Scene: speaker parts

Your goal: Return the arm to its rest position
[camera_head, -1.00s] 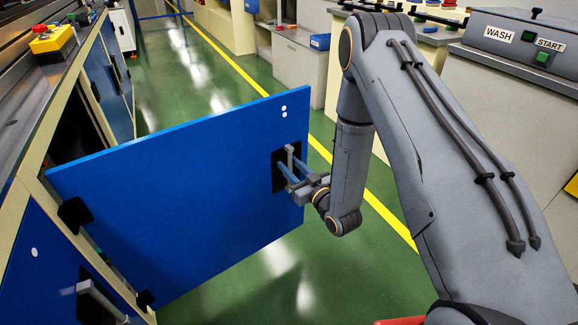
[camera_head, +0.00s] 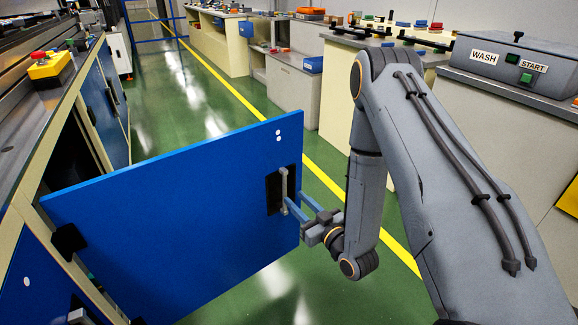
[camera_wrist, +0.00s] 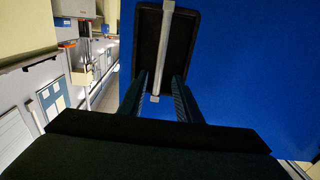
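My gripper (camera_head: 297,199) is open, with its two blue-grey fingers apart, at the end of my grey arm on the right. It is close to the handle (camera_head: 284,187) of a blue cabinet door (camera_head: 170,215), which stands swung open. In the wrist view the fingers (camera_wrist: 159,84) point toward the door (camera_wrist: 245,70). The pale bar handle (camera_wrist: 165,45) on its black plate shows ahead and between them, and the fingers do not close on it. Whether a fingertip still touches the plate or handle, I cannot tell.
The open door juts from the left bench into the green aisle (camera_head: 196,110). A yellow box with a red button (camera_head: 48,67) sits on that bench. A grey WASH/START machine (camera_head: 510,60) stands at right behind my arm. Free floor lies beyond the door.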

